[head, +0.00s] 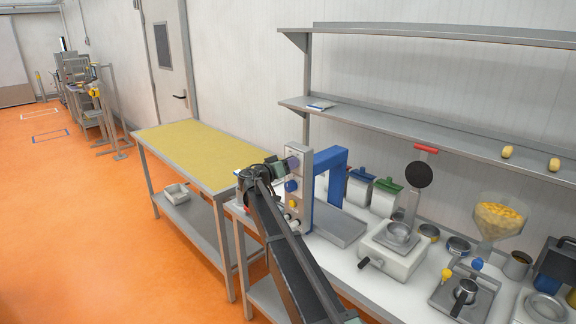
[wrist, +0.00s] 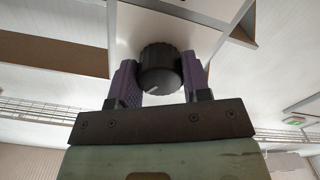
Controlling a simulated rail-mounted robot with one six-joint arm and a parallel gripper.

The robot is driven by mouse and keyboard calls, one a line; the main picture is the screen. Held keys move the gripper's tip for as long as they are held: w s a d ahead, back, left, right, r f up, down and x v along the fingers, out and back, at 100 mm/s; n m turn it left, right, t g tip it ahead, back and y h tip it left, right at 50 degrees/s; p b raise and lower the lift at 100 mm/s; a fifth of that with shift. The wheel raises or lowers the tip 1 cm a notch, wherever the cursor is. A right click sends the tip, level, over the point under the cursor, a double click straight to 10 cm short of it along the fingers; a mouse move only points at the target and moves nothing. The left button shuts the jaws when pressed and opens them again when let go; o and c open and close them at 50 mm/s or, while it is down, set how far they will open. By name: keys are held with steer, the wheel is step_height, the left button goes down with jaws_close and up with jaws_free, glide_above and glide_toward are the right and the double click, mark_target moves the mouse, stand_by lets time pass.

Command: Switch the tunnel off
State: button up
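The tunnel is a blue arch (head: 331,158) over a grey bed, with a light grey control panel (head: 305,204) on its near left side. A blue knob (head: 291,186) and a smaller yellow knob show on the panel. My gripper (head: 290,163) is at the panel's upper part. In the wrist view a dark ribbed knob (wrist: 159,68) with a white pointer mark sits between the two purple finger pads of my gripper (wrist: 158,82). The pads appear to touch it on both sides. In the head view my gripper hides this knob.
A yellow-topped table (head: 195,150) stands left of the white bench. Canisters, a white scale-like device (head: 392,252), pans and a hopper (head: 499,218) crowd the bench to the right. Shelves (head: 430,115) run along the wall above. The orange floor is open at left.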

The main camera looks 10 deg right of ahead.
steer(key=shift+c, duration=1.3)
steer(key=shift+n, duration=0.4)
steer(key=n, duration=1.1)
steer(key=o, duration=0.9)
steer(key=shift+s+a, duration=0.1)
